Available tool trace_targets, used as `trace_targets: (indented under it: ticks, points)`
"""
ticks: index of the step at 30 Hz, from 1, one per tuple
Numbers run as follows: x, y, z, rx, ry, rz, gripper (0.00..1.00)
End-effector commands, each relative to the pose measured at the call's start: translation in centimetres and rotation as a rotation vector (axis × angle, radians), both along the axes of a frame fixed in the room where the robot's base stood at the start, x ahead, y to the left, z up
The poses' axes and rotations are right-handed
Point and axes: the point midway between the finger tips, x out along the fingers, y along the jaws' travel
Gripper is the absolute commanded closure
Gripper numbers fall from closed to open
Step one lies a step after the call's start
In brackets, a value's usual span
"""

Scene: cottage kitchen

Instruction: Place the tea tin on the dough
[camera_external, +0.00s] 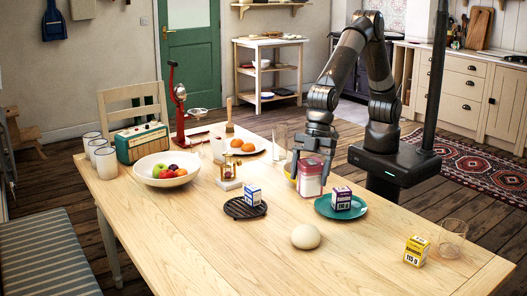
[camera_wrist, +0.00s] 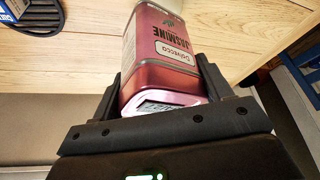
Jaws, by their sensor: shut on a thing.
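My gripper (camera_external: 311,172) is shut on the tea tin (camera_external: 311,186), a pink-red tin with a pale front label. In the wrist view the tin (camera_wrist: 163,50) sits between both fingers, and its label reads "JASMINE". A pale part with a small dark display (camera_wrist: 168,104) shows at the tin's end near the gripper; I cannot tell what it belongs to. The dough (camera_external: 305,236) is a smooth, pale round lump on the bare table, in front of the tin and apart from it. The dough does not show in the wrist view.
A teal plate (camera_external: 324,209) with a purple box (camera_external: 341,198) is right of the tin. A black trivet (camera_external: 238,209) with a blue box (camera_external: 252,194) is to the left. A yellow box (camera_external: 416,250) and a clear glass (camera_external: 452,238) stand at right. Table around the dough is clear.

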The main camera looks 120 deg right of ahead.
Motion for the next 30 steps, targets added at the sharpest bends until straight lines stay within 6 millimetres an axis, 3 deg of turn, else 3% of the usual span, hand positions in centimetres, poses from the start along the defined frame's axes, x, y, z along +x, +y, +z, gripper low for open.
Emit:
trace_targets:
  ticks: [1,6,11,14,24,30]
  points:
    - [0.4,-2.0,0.7,0.001,-0.003,-0.021,0.58]
    - [0.8,-6.6,2.3,0.001,-0.001,-0.059,0.58]
    - [0.9,-8.2,2.7,0.001,-0.001,-0.072,0.58]
    - [1.0,-7.2,2.1,0.001,0.0,-0.07,0.58]
    - [2.3,0.3,-2.5,0.0,0.0,-0.07,0.58]
    - [2.8,2.6,-3.9,-0.001,-0.001,-0.073,0.58]
